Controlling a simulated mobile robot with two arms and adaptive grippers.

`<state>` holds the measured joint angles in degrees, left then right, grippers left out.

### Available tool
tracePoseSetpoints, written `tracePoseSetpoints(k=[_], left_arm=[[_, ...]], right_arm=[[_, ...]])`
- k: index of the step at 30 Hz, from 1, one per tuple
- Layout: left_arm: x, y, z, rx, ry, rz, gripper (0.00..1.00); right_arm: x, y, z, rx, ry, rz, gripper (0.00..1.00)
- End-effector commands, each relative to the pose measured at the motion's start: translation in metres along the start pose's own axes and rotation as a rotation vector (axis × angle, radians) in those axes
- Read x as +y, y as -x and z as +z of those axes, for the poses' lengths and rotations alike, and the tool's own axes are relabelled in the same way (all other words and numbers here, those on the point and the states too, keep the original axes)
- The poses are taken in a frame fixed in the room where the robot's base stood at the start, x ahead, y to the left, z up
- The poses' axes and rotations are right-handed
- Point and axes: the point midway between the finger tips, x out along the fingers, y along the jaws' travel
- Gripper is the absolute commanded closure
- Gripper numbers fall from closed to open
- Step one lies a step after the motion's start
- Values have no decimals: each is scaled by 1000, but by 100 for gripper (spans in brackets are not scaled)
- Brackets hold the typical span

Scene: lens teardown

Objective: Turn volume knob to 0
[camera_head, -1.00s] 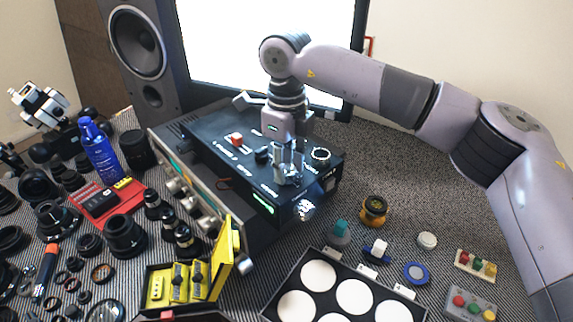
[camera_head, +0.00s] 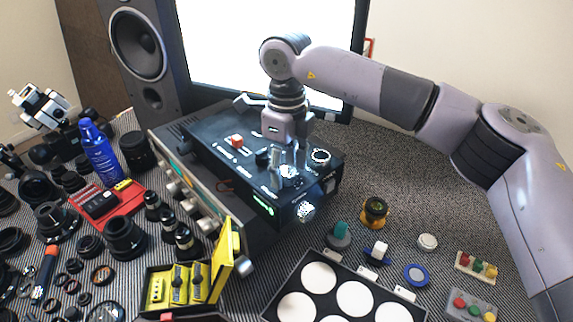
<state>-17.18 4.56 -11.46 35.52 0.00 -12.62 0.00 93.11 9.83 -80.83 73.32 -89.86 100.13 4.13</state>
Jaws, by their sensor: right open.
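A black control box (camera_head: 215,139) sits on top of a larger silver-fronted unit. On its top are a red switch (camera_head: 237,140), a round dial (camera_head: 320,157) at the right and small white labels too small to read. A silver knob (camera_head: 305,211) is on its front face. My right gripper (camera_head: 285,172) points down over the box's top near its front edge, its fingers apart around or just above a silver knob (camera_head: 290,173). The fingers partly hide that knob, and I cannot tell whether they touch it. My left gripper is not in view.
A black speaker (camera_head: 138,45) and a bright monitor (camera_head: 262,45) stand behind. Lens parts, a blue bottle (camera_head: 99,152) and a yellow case (camera_head: 176,284) crowd the left. A tray with white discs (camera_head: 318,275) and small button blocks (camera_head: 470,303) lie at the front right.

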Motion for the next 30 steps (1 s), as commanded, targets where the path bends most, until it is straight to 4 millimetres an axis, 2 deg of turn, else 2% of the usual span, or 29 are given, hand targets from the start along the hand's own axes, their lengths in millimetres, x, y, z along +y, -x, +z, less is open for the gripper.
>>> tracePoseSetpoints(k=[4,8,18,21,25,30], left_arm=[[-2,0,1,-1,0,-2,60],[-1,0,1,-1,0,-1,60],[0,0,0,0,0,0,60],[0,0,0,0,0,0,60],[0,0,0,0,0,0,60],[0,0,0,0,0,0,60]], right_arm=[[0,2,0,0,0,0,49],[0,17,0,-1,-1,-1,49],[0,88,1,-2,-2,-2,49],[0,103,1,-1,-1,-2,49],[0,115,1,-1,0,0,49],[0,120,0,0,0,0,49]])
